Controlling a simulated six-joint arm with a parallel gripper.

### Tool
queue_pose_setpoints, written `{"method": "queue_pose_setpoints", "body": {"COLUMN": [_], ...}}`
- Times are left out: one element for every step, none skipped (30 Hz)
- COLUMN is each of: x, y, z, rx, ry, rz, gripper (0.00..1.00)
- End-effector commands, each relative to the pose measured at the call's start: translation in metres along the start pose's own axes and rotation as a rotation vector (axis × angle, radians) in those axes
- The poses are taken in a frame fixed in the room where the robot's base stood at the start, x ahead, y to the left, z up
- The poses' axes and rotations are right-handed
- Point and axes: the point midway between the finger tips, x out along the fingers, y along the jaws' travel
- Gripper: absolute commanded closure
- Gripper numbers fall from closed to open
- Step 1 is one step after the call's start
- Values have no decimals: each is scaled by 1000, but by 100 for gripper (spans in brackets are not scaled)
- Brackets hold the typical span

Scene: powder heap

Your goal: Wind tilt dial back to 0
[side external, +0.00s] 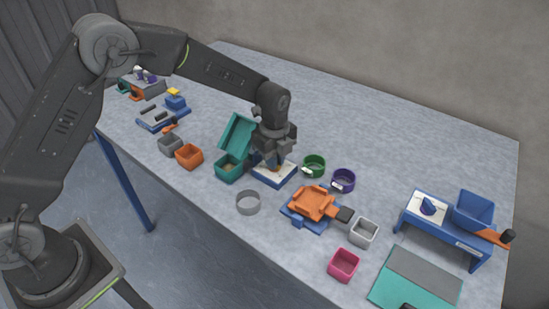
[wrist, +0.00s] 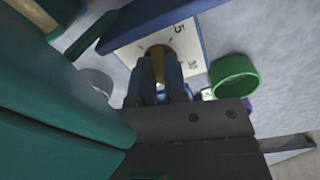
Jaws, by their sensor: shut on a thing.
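My gripper (side external: 275,164) points down over a white dial plate on a blue base (side external: 288,181), just right of the open teal box. In the wrist view my fingers (wrist: 166,82) are shut on an orange-brown knob (wrist: 158,50), which stands on the white dial plate (wrist: 187,33). The marks "5" and "30" show on this plate; the knob's pointer and any 0 mark are hidden. A second white dial plate (side external: 418,214) with a blue knob (side external: 429,206) is on the blue stand at the right. I cannot tell from labels which dial is for tilt.
The teal box (side external: 230,170) with its lid up is close on the left. Green (side external: 314,165) and purple (side external: 343,180) round cups stand close on the right. An orange fixture (side external: 313,203) and a grey ring (side external: 247,202) are in front. The table's back is clear.

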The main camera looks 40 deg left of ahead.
Motion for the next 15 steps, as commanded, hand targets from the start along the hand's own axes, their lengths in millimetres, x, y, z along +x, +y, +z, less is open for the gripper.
{"method": "queue_pose_setpoints", "body": {"x": [-1,-1,-1,-1,-1,-1,-1,-1,-1,-1,-1,-1,0,0,0], "y": [0,0,0,0,0,0,0,0,0,0,0,0,0,0,0], "z": [0,0,0,0,0,0,0,0,0,0,0,0,0,0,0], "rx": [-5,-6,-5,-5,-5,-4,-4,-4,-4,-4,-3,-3,-3,-3,-3], "ry": [0,0,0,0,0,0,0,0,0,0,0,0,0,0,0], "rz": [-1,-1,-1,-1,-1,-1,-1,-1,-1,-1,-1,-1,-1,-1,-1], "gripper": [100,100,100,100,100,100,100,100,84,81,78,74,71,68,64]}}
